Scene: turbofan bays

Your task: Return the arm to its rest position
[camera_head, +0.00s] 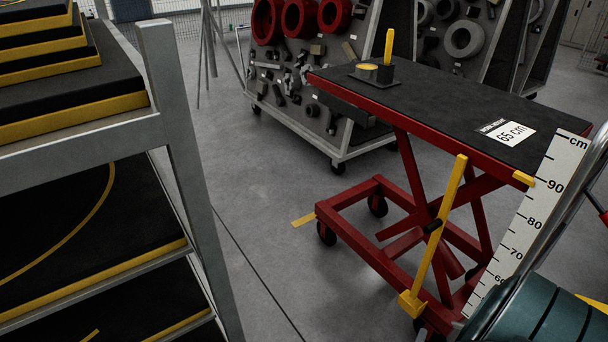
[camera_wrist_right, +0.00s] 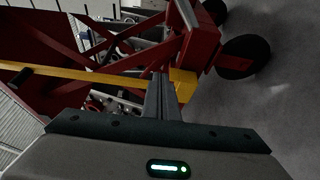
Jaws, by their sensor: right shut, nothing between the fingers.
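My right gripper (camera_wrist_right: 164,98) shows in the right wrist view, its fingers shut together with nothing between them. The fingertips overlap the yellow block at the end of a yellow lever (camera_wrist_right: 110,79); I cannot tell if they touch it. In the head view I cannot make out the fingers of either gripper. There the yellow lever (camera_head: 440,228) stands tilted at the near side of a red lift table (camera_head: 470,136), with its block low near the floor. My left gripper is in neither view.
The table's dark top holds a yellow-handled item (camera_head: 388,48) and a "65 cm" card (camera_head: 503,132). A ruler (camera_head: 530,220) rises at right, beside a teal ribbed object (camera_head: 545,310). A grey rack (camera_head: 185,150) fills the left. Parts racks (camera_head: 325,75) stand behind. Floor between is clear.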

